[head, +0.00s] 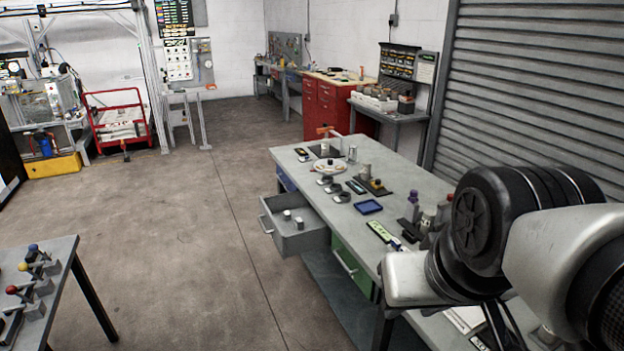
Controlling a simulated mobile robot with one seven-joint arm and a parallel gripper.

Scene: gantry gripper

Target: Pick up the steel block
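No object stands out clearly as the steel block at this distance. Several small grey metal-looking pieces lie on the long workbench (292,160), among them a short upright cylinder (352,153). Two small light pieces (293,216) sit inside the open grey drawer (303,241) at the bench's front. My arm comes in from the lower right, over the near end of the bench. My gripper's fingers are not in view. The near right part of the bench is hidden behind my arm.
A blue tray (369,207), a round white plate (328,167) and bottles (413,203) crowd the bench. The open drawer juts into the aisle. A second table (62,262) with coloured-knob levers stands lower left. The concrete floor (190,235) between them is clear.

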